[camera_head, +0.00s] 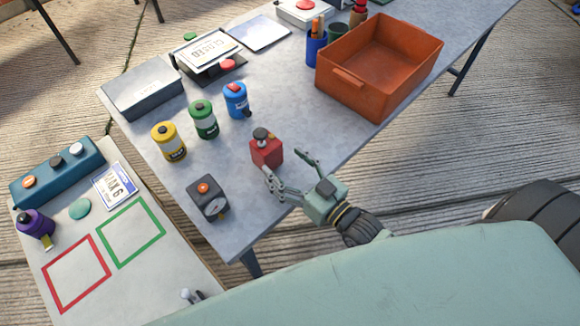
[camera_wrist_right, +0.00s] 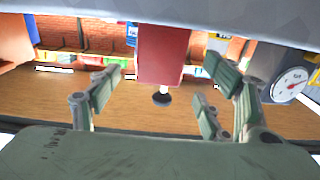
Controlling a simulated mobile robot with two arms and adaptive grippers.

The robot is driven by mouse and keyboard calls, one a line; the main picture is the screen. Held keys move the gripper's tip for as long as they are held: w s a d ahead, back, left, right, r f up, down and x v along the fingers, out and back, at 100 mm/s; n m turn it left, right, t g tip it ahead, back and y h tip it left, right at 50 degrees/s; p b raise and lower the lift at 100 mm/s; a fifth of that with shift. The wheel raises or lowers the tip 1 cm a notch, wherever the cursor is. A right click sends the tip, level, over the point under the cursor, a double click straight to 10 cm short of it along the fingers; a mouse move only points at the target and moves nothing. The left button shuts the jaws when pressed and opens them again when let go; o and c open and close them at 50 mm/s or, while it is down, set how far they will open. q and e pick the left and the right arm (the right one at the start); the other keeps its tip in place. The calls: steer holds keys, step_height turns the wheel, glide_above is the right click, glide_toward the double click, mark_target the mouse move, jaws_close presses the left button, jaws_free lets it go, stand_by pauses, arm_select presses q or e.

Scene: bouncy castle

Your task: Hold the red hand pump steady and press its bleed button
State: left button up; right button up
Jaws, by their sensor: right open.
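The red hand pump (camera_head: 267,153) stands upright on the grey table, with a dark knob on top and a small yellowish part beside the knob. My right gripper (camera_head: 287,168) is open just in front of it, with its fingers pointing at the pump. In the right wrist view the pump (camera_wrist_right: 163,55) appears upside down, between and beyond the spread fingers (camera_wrist_right: 163,90); I see no contact. I cannot make out the bleed button for certain. A small pale tip (camera_head: 190,296) at the bottom edge may belong to my left gripper; the rest is hidden.
A black gauge box (camera_head: 208,197) stands left of the pump; its dial (camera_wrist_right: 291,84) shows in the wrist view. Blue (camera_head: 237,100), green (camera_head: 203,119) and yellow (camera_head: 168,141) canisters stand behind. An orange crate (camera_head: 340,90) is at right. Bare table surrounds the pump.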

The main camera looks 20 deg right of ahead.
mark_target(275, 156)
steer(key=x, duration=0.4)
steer(key=shift+w+a, duration=0.1)
steer(key=shift+w, duration=0.45)
arm_select(q)
steer(key=shift+s+d+r, duration=0.15)
steer(key=shift+r, duration=0.15)
arm_select(e)
steer(key=c, duration=1)
arm_select(q)
steer(key=shift+c, duration=0.3)
arm_select(e)
steer(key=c, duration=0.7)
arm_select(q)
jaws_close()
